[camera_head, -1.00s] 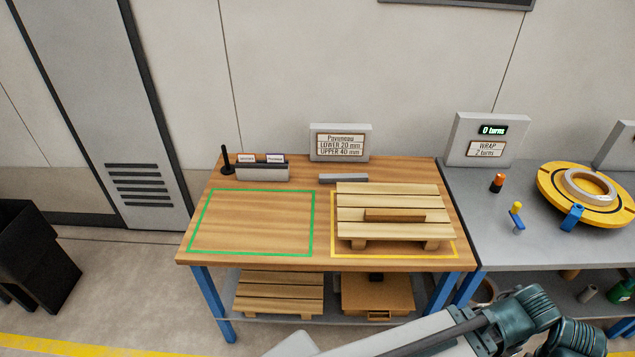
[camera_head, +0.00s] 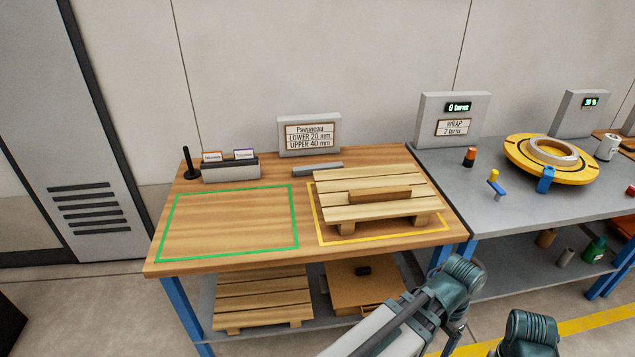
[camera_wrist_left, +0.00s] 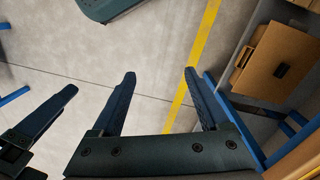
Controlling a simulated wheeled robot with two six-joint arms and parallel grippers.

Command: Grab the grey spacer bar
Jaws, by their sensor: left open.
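The grey spacer bar (camera_head: 318,168) lies on the wooden bench top (camera_head: 240,260), behind the slatted pallet (camera_head: 345,213) and in front of the Pavuneau sign (camera_head: 309,135). My left gripper (camera_wrist_left: 160,75) is open and empty in the left wrist view, over the floor beside the bench and well away from the bar. The head view shows arm links but no jaws that I can make out. A dark finger-like part, perhaps of my right gripper, shows at the left edge of the left wrist view; its jaw state is unclear.
A wooden block (camera_head: 380,195) lies on the pallet. A card holder (camera_head: 231,172) and black post (camera_head: 189,163) stand at the back left. The green-outlined area (camera_head: 230,222) is clear. A grey bench (camera_head: 440,185) with a yellow turntable (camera_head: 520,160) adjoins on the right.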

